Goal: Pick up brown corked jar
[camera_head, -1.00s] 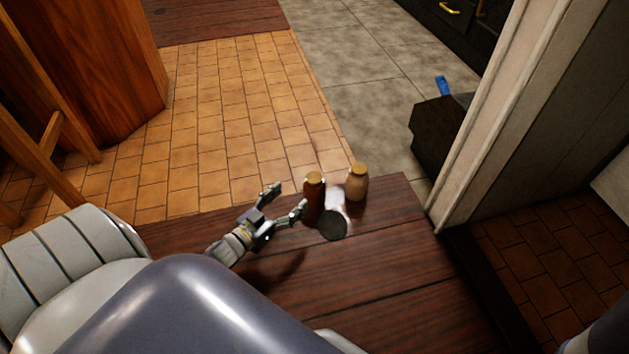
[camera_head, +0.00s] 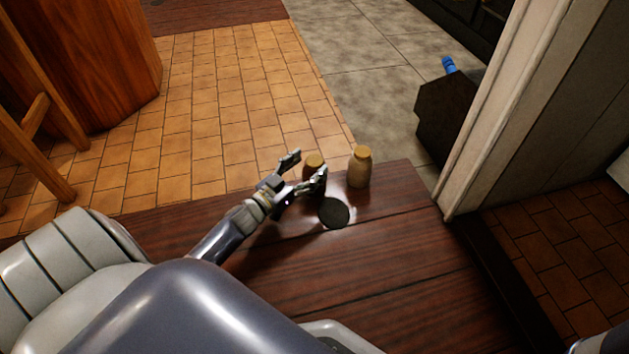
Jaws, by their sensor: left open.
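The dark reddish-brown corked jar (camera_head: 314,161) stands upright near the far edge of the wooden table (camera_head: 355,285). Its cork shows, but most of its body is hidden behind a finger of my left gripper (camera_head: 308,164). My left gripper is open and low over the table, its two fingers on either side of the brown jar as seen from here. I cannot tell whether a finger touches it. My right gripper is not in view.
A lighter tan corked jar (camera_head: 360,168) stands close to the right of the brown one. A flat dark round disc (camera_head: 333,213) lies on the table just in front. A white post (camera_head: 510,110) rises beyond the table's right side. The table's front right is clear.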

